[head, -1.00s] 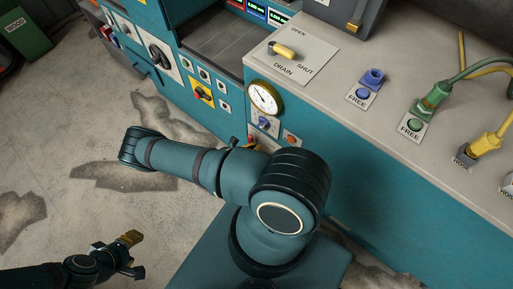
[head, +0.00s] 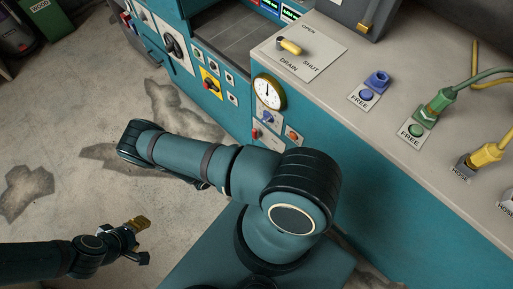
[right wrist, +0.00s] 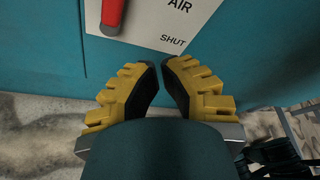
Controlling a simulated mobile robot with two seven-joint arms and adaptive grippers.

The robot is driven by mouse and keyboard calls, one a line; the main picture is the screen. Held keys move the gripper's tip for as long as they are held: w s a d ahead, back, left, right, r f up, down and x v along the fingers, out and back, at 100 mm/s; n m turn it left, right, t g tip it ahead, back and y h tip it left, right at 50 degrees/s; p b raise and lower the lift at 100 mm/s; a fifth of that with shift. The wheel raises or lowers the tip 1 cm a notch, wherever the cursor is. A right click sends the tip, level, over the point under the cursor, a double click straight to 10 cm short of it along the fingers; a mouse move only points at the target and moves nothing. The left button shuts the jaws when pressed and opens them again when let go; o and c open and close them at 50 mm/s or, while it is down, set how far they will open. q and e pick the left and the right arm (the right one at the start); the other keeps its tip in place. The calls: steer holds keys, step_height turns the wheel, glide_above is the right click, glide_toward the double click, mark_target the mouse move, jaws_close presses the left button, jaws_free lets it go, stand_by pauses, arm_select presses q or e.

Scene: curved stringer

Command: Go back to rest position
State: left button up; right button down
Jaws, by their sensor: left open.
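My left gripper (head: 143,240) is at the lower left of the head view, open and empty above the concrete floor. My right arm (head: 230,170) crosses the middle of the head view, bent, with its forearm reaching left in front of the console. The right gripper is hidden there. In the right wrist view, the right gripper (right wrist: 160,68) shows two yellow fingers with black pads. Their tips are close together, nothing visible is between them, and a teal part covers their lower middle. A red handle (right wrist: 113,15) on a plate marked AIR and SHUT lies beyond them.
A green bin (head: 47,18) stands at the upper left. The floor (head: 80,125) at left is open.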

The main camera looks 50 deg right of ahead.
steer(key=shift+w+a, duration=0.3)
steer(key=shift+a, duration=0.3)
steer(key=s+a+r+m+g+y, duration=0.1)
steer(key=s+a+r+m+y, duration=0.1)
steer(key=a+m+y, duration=0.5)
steer(key=s+a+r+m+g+y, duration=0.1)
steer(key=s+a+r+m+y, duration=0.15)
steer(key=a+m+y, duration=0.45)
steer(key=w+a+r+m+t+y, duration=0.1)
steer(key=w+a+r+m+t, duration=0.2)
steer(key=r, duration=0.3)
steer(key=w+a+r+m+t+y, duration=0.2)
steer(key=w+a+r+m+t, duration=0.2)
steer(key=r+m+t, duration=0.1)
step_height(320, 180, up, 2)
steer(key=shift+w+r+m+y, duration=0.1)
steer(key=shift+w+m+y, duration=0.15)
steer(key=shift+m, duration=0.25)
